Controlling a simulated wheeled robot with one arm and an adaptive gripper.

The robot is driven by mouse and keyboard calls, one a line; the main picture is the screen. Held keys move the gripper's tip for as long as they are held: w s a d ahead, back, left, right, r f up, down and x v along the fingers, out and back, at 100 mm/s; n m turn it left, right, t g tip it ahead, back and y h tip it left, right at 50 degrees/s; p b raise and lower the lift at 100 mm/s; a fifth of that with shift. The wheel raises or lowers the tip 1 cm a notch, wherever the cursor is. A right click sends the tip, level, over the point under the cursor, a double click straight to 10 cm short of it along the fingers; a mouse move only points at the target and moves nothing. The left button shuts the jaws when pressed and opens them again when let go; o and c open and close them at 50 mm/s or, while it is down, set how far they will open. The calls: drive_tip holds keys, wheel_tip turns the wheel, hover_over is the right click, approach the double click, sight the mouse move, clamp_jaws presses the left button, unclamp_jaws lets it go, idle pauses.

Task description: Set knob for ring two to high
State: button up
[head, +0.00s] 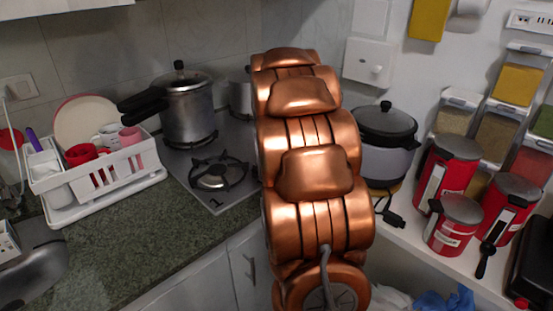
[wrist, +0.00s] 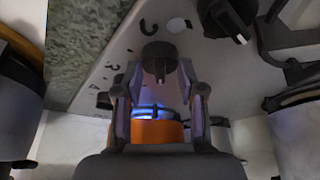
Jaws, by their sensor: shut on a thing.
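In the wrist view my gripper (wrist: 160,72) is closed around a dark round knob (wrist: 159,53), with a finger on each side of it. The knob's pale pointer faces the bottom of the picture. A second dark knob (wrist: 228,17) sits free at the upper right. Both are on the grey stove plate (wrist: 105,78), with partly hidden dark printed marks; I cannot read which ring the held knob serves. In the head view the stove (head: 183,164) shows a bare front burner (head: 220,174) marked 1. My arm hides the gripper and knobs there.
A pressure cooker (head: 187,112) stands on the stove's back left, and another pot (head: 240,92) is partly hidden behind my arm. A dish rack (head: 105,172) is at left. A rice cooker (head: 386,145) and red canisters (head: 447,172) stand at right. Green counter (head: 125,225) is bare in front.

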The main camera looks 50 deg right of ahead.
idle(0.3)
drive_tip(key=o, duration=1.1)
drive_tip(key=shift+r, duration=0.1)
drive_tip(key=v, duration=1.1)
drive_tip(key=shift+s+a+r, duration=0.1)
drive_tip(key=shift+a+r, duration=0.1)
drive_tip(key=shift+r, duration=0.15)
